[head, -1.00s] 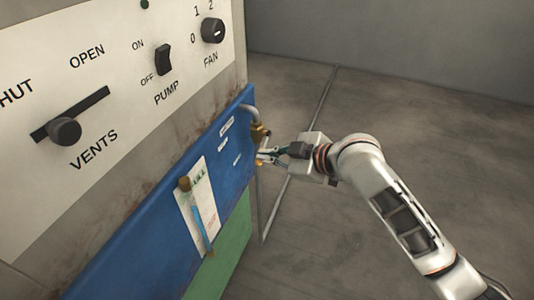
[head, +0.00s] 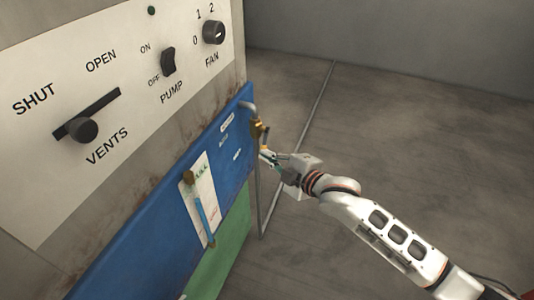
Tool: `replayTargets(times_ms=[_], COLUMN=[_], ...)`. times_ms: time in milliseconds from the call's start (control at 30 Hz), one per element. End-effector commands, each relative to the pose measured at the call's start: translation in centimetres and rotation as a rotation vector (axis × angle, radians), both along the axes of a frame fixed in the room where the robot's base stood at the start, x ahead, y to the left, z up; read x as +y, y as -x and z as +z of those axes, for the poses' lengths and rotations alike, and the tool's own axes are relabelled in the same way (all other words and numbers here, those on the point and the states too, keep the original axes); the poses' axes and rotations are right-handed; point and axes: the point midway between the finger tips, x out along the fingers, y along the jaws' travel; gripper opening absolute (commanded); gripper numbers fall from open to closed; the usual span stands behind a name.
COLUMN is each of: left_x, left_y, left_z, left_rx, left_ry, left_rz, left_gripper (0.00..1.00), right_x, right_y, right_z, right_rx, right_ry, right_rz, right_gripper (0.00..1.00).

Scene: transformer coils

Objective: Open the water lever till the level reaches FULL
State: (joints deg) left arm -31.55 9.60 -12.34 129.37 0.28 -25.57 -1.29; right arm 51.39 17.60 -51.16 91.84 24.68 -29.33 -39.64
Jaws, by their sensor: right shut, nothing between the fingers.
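A brass water valve (head: 258,130) sits on a grey pipe at the right edge of the blue panel (head: 135,235). Its lever is too small and too covered by my gripper to make out its angle. A sight gauge (head: 205,215) with a brass fitting at its top hangs in front of a white scale plate; blue fills much of its tube. The marks on the plate are too small to read. My right gripper (head: 267,157) is shut and empty, its tips just below the valve; I cannot tell whether they touch it. My left gripper is out of view.
Above the blue panel, a control panel carries the VENTS slider (head: 83,130), PUMP switch (head: 168,61) and FAN knob (head: 213,32). A green panel (head: 222,255) lies below. A thin pipe (head: 262,205) runs down from the valve. The floor at right is clear.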

Motion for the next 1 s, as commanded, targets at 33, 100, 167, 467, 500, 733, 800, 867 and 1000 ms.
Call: replayTargets(times_ms=[33, 100, 167, 467, 500, 733, 800, 867, 1000], left_x=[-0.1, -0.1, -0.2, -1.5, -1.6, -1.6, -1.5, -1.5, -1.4], left_y=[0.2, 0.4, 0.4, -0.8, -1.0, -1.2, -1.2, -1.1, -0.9], left_z=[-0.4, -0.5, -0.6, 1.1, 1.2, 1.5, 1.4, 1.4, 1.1], left_rx=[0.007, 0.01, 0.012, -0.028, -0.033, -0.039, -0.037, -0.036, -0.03], left_ry=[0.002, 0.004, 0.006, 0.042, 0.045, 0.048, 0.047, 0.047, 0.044], left_rz=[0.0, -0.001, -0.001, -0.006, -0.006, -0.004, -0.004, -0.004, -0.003], left_gripper=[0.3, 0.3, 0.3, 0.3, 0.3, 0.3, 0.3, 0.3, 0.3], right_x=[0.0, -0.1, -0.1, -0.5, -0.6, -0.8, -0.8, -0.8, -0.8], right_y=[0.0, -0.3, -0.6, -1.8, -2.0, -2.5, -2.6, -2.6, -2.7], right_z=[-0.9, -1.3, -1.6, -2.0, -1.9, -2.0, -2.1, -2.1, -2.1], right_rx=[-0.033, -0.092, -0.142, -0.345, -0.354, -0.351, -0.35, -0.35, -0.35], right_ry=[0.012, 0.031, 0.047, 0.111, 0.115, 0.114, 0.113, 0.113, 0.113], right_rz=[0.001, 0.001, 0.001, 0.0, -0.001, 0.0, 0.0, 0.0, 0.0], right_gripper=[0.0, 0.0, 0.0, 0.0, 0.0, 0.0, 0.0, 0.0, 0.0])
